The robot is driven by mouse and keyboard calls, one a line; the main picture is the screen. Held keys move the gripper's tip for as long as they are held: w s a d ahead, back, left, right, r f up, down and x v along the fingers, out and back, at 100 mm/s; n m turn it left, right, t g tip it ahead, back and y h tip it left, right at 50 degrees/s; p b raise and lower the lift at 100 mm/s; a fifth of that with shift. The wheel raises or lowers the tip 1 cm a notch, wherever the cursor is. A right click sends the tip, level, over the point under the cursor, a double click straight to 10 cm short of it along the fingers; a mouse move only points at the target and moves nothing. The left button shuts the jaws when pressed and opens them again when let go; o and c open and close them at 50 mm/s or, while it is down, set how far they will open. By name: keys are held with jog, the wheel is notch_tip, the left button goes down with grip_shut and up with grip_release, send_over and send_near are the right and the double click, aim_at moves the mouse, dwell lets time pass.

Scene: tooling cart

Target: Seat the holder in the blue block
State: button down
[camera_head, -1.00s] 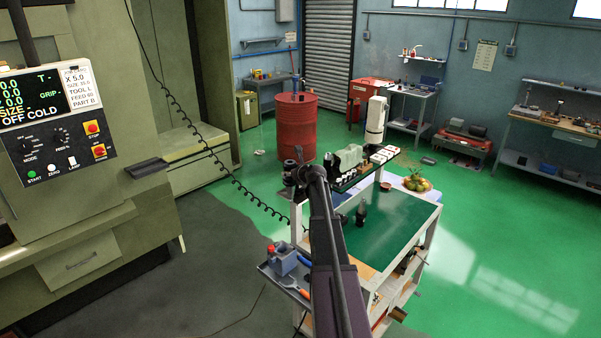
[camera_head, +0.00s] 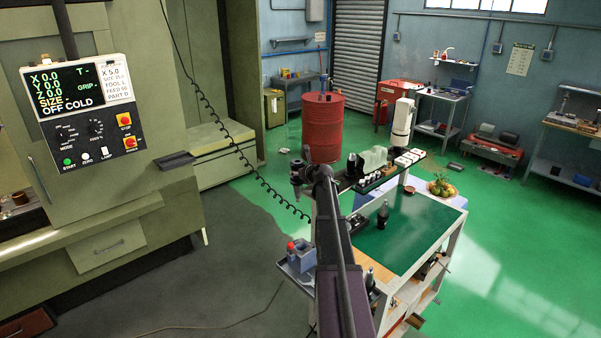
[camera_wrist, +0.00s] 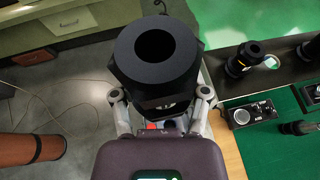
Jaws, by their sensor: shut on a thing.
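In the wrist view my gripper (camera_wrist: 162,98) is shut on a black tool holder (camera_wrist: 155,55), with a finger on either side. The holder's round end, with a dark central hole, faces the camera, and its body hides what is below. In the head view the blue block (camera_head: 301,257) sits on the small side tray at the cart's left end, left of my arm. In the wrist view red and blue bits show just below the holder; I cannot tell whether they are the block. I cannot tell whether the holder touches anything.
The cart has a green mat (camera_head: 405,235) with a dark upright holder (camera_head: 382,214) on it. A rack (camera_head: 372,184) with several items runs along its back. The machine control panel (camera_head: 85,115) is at left, with a coiled cable hanging near. A red drum (camera_head: 322,125) stands behind.

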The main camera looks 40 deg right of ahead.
notch_tip(320, 180, down, 22)
jog(key=d+b, duration=0.1)
jog(key=b, duration=2.1)
jog(key=shift+d, duration=0.35)
jog(key=shift+s, duration=0.1)
jog(key=shift+f+b, duration=0.4)
jog(key=shift+b, duration=0.1)
notch_tip(320, 180, down, 12)
jog(key=b, duration=1.2)
jog(key=shift+f, duration=0.25)
dwell(0.4)
jog(key=shift+f+b, duration=0.1)
jog(key=shift+b, duration=0.3)
dwell(0.7)
grip_release()
